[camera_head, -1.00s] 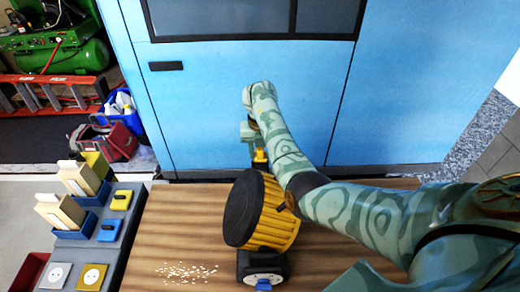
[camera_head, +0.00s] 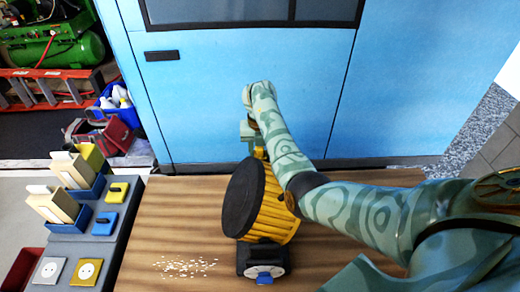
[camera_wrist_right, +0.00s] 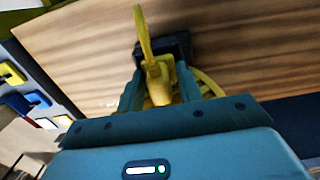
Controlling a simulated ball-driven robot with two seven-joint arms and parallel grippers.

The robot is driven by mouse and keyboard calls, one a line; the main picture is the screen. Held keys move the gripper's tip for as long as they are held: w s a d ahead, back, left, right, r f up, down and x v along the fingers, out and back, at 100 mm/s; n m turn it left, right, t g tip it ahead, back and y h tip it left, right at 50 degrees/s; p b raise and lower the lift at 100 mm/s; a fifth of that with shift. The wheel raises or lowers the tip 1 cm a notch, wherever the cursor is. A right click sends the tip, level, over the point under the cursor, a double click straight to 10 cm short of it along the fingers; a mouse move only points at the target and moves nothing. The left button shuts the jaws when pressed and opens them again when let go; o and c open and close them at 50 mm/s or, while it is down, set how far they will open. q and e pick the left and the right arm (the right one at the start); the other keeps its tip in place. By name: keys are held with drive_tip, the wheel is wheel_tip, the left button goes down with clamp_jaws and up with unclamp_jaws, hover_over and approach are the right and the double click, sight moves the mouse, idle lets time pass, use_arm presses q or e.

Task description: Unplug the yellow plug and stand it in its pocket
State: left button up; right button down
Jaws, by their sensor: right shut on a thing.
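My right gripper (camera_head: 252,142) reaches down behind the yellow ribbed drum, and the drum partly hides what it holds. In the right wrist view my right gripper (camera_wrist_right: 155,95) is shut on the yellow plug (camera_wrist_right: 158,82), with a thin yellow part sticking up from it. In the head view only a little yellow shows at the fingers. Whether the plug touches anything behind it is hard to tell. A yellow socket (camera_head: 87,271) with bare holes sits on the grey panel at the left. My left gripper is not in view.
The yellow drum (camera_head: 272,215) with a black end stands on the wooden bench (camera_head: 160,235), by a black base (camera_head: 243,262) with a white socket. Yellow (camera_head: 117,192) and blue (camera_head: 104,223) slotted pieces and cardboard boxes sit at left. Pale crumbs (camera_head: 185,267) lie on the bench.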

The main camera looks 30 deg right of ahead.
drive_tip(key=c, duration=0.9)
unclamp_jaws()
drive_tip(key=shift+s+f, duration=0.25)
drive_tip(key=shift+f, duration=0.05)
drive_tip(key=shift+o, duration=0.2)
drive_tip(key=shift+a, duration=0.1)
use_arm(q)
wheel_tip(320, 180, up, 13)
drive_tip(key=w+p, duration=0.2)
drive_tip(key=p, duration=1)
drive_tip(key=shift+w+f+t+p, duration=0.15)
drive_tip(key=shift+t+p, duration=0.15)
drive_tip(key=shift+p, duration=0.1)
use_arm(e)
wheel_tip(320, 180, up, 22)
drive_tip(key=shift+d, duration=0.2)
drive_tip(key=shift+w+f, duration=0.1)
drive_tip(key=shift+w, duration=0.05)
